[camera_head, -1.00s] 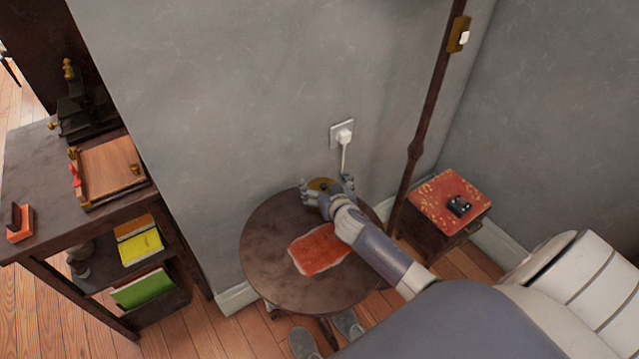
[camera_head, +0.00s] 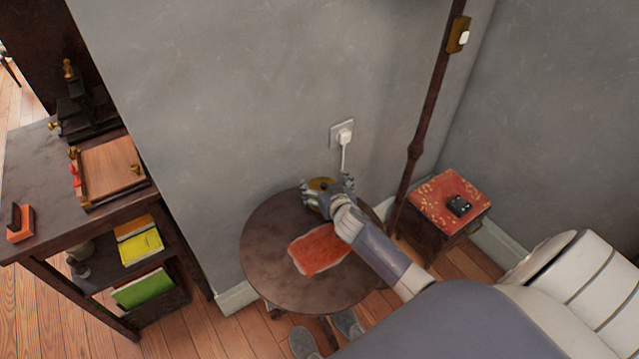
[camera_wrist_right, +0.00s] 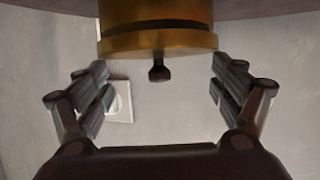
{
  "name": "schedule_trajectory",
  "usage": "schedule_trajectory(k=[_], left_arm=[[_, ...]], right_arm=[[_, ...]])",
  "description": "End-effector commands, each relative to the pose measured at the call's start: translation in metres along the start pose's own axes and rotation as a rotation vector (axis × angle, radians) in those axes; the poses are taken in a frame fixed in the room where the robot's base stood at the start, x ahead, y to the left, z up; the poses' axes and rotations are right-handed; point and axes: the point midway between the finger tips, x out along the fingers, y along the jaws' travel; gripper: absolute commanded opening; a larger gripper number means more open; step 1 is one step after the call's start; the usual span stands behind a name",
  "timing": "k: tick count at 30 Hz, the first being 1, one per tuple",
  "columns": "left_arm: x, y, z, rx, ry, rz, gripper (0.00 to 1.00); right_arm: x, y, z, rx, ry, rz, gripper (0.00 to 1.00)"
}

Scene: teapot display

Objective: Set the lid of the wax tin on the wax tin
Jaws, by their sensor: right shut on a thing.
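The wax tin (camera_wrist_right: 155,10) is a round brass tin by the far edge of the round dark table (camera_head: 262,245). In the right wrist view the picture is upside down, with the table along the top. The brass lid (camera_wrist_right: 158,43), with a dark knob (camera_wrist_right: 159,71), lines up with the tin; a dark band shows between them, and I cannot tell if the lid is fully seated. My right gripper (camera_wrist_right: 160,88) has its fingertips at the two sides of the lid's rim, shut on it. It also shows in the head view (camera_head: 328,190). My left gripper is not in view.
A red cloth (camera_head: 318,250) lies on the table in front of the tin. The wall with a plugged socket (camera_head: 342,134) is close behind.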

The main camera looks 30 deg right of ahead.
Motion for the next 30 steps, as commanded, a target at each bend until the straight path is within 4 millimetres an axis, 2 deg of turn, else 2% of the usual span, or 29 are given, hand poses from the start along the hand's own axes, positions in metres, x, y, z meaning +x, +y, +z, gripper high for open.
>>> schedule_trajectory(k=[30], left_arm=[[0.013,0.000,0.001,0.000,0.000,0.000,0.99]], right_arm=[[0.006,0.000,0.014,0.001,0.000,-0.001,0.64]])
